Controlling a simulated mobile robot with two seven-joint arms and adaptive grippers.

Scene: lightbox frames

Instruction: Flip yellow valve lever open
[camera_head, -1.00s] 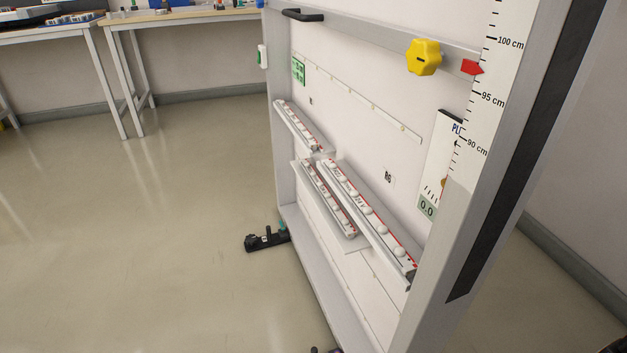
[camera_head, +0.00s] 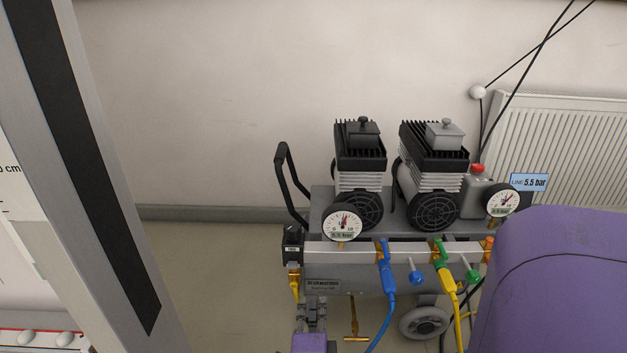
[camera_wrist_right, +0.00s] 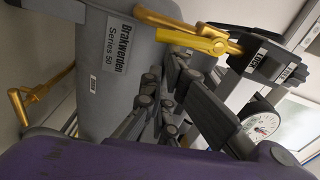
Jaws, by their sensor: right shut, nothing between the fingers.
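The yellow valve lever (camera_head: 295,288) hangs below a black valve block (camera_head: 293,243) at the left end of the compressor's front rail. In the right wrist view the lever (camera_wrist_right: 195,41) is a flat yellow bar with a brass-coloured part beside it. My right gripper (camera_head: 313,300) is in front of the grey tank, just right of the lever. In the right wrist view its dark fingers (camera_wrist_right: 178,68) are together, empty, with tips close to the lever; I cannot tell whether they touch. My left gripper is not in view.
A round gauge (camera_head: 342,224) reads about 5.5 bar. A blue hose valve (camera_head: 386,268) and a yellow hose (camera_head: 447,285) hang farther right. A brass T-handle (camera_head: 354,320) sticks out below the tank. A grey upright frame (camera_head: 85,170) stands at left.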

